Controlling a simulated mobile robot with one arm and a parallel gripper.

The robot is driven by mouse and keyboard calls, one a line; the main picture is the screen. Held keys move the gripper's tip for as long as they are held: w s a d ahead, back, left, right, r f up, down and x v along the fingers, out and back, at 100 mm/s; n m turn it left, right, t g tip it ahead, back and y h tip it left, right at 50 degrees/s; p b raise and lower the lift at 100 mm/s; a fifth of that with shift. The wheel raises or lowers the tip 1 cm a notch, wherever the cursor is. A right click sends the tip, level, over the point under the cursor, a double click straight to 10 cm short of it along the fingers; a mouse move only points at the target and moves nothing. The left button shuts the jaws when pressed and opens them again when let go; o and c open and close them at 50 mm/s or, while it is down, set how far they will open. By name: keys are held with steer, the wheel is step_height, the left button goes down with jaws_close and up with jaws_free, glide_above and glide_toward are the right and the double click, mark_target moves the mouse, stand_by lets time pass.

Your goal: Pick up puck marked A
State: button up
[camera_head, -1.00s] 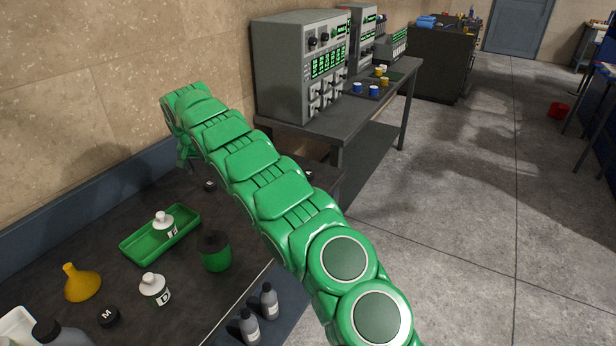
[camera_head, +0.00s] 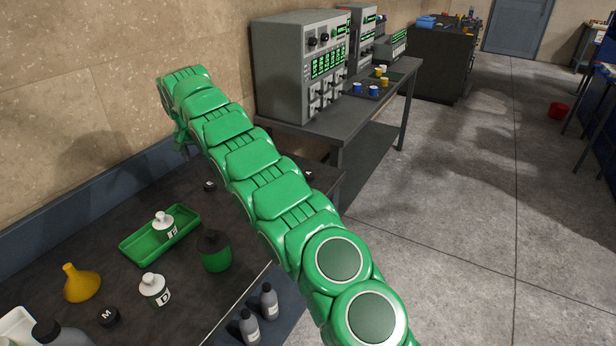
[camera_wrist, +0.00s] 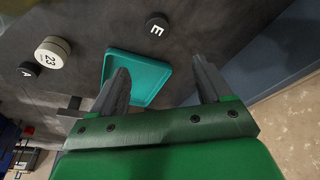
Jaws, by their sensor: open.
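The puck marked A (camera_wrist: 28,70) is small, round and black with a white letter. It lies on the dark table at the left edge of the wrist view, outside and left of both fingers. My gripper (camera_wrist: 161,66) is open, with nothing between its fingers, and is above the table. In the head view my arm reaches toward the wall and hides most of the gripper. A small black puck (camera_head: 210,186) sits beside the arm there; its letter is too small to read.
In the wrist view, a cream-topped round container marked 23 (camera_wrist: 52,52) stands close to puck A. A teal tray (camera_wrist: 150,75) and a puck marked E (camera_wrist: 157,27) are nearby. In the head view, a green tray (camera_head: 135,249), bottle D (camera_head: 154,288) and puck M (camera_head: 108,317) occupy the table.

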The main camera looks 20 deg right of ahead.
steer(key=s+d+n+t+y, duration=0.25)
steer(key=d+n+y, duration=0.4)
steer(key=d, duration=1.45)
steer(key=s+d+n+t+y, duration=0.25)
steer(key=d+n+y, duration=0.4)
steer(key=d, duration=1.45)
glide_toward(311, 174)
steer(key=shift+w+a+h, duration=0.4)
steer(key=shift+w+a, duration=0.2)
steer(key=shift+a, duration=0.1)
steer(key=shift+w+a+f, duration=0.15)
steer(key=shift+a+f, duration=0.05)
steer(key=shift+a, duration=0.05)
steer(key=shift+x, duration=3.65)
steer(key=shift+r, duration=0.1)
steer(key=shift+c, duration=0.3)
